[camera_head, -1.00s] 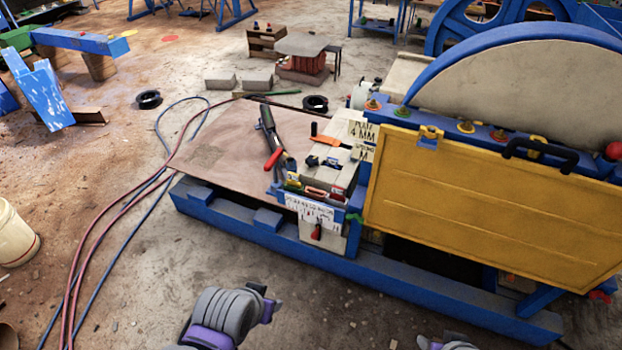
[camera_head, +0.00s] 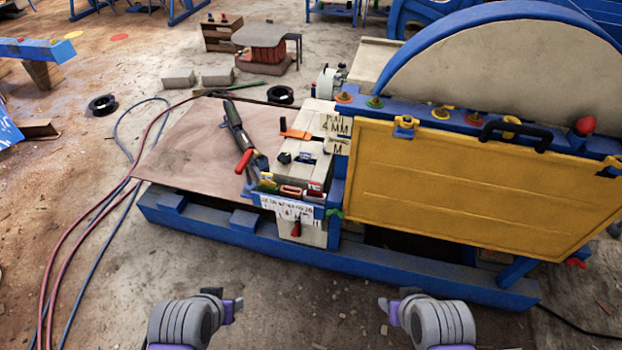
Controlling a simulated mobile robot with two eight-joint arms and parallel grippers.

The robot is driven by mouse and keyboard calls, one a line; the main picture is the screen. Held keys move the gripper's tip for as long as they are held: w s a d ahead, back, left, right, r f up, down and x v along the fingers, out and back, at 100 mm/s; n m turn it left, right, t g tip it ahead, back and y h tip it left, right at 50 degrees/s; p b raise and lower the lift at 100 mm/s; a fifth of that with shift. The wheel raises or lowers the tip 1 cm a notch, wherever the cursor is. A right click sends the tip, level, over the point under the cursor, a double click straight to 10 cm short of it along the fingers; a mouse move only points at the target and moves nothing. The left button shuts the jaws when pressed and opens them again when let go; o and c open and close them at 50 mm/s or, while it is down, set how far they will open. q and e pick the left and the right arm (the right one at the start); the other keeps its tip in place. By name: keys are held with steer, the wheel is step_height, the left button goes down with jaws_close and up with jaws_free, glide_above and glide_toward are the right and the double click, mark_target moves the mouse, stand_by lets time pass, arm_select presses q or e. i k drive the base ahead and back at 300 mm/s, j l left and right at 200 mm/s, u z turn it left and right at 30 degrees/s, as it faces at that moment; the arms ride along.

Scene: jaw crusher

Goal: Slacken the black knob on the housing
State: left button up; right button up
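A small black knob (camera_head: 284,158) sits on top of the beige housing (camera_head: 312,128), left of the yellow panel in the head view. Another dark part lies just right of it, and an orange-handled part lies behind. My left gripper (camera_head: 234,306) is at the bottom of the view, in front of the blue base frame and well apart from the knob. My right gripper (camera_head: 383,306) is at the bottom right of centre, also far from the knob. Both appear empty. Their fingers are too small and edge-on to tell how far apart they are.
A yellow panel (camera_head: 478,188) with a black handle (camera_head: 515,130) covers the machine's right side. A red-handled tool (camera_head: 240,142) leans left of the housing. The blue base frame (camera_head: 270,249) runs along the front. Hoses (camera_head: 98,225) lie on the floor at left.

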mark_target(285, 158)
steer(key=i+j+u, duration=0.1)
steer(key=i+u, duration=0.2)
steer(key=i, duration=0.15)
steer(key=i+u, duration=0.35)
steer(key=i+j, duration=0.05)
steer(key=i, duration=0.05)
